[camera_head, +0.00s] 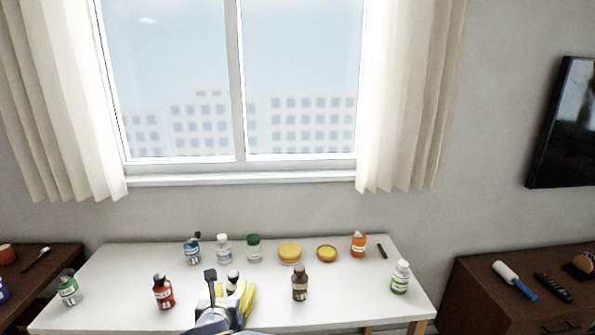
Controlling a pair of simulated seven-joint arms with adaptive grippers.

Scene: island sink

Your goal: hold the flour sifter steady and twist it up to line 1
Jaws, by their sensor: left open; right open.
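I cannot pick out a flour sifter for certain among the small containers on the white table (120,262). No line marks can be read at this size. One gripper shows, at the bottom left of centre, and I take it as my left gripper (221,285). Its two dark fingertips point up and are apart, over the front part of the table. A yellow object (248,300), perhaps bananas, is partly hidden behind it. A brown bottle (300,284) stands to its right and a red bottle (164,292) to its left. My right gripper is out of view.
Along the back stand a blue item (193,251), a white bottle (224,249), a green-lidded jar (254,249), a yellow-orange round container (290,253), a smaller one (327,253) and an orange bottle (358,245). Green-labelled bottles stand at left (69,291) and right (400,277).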

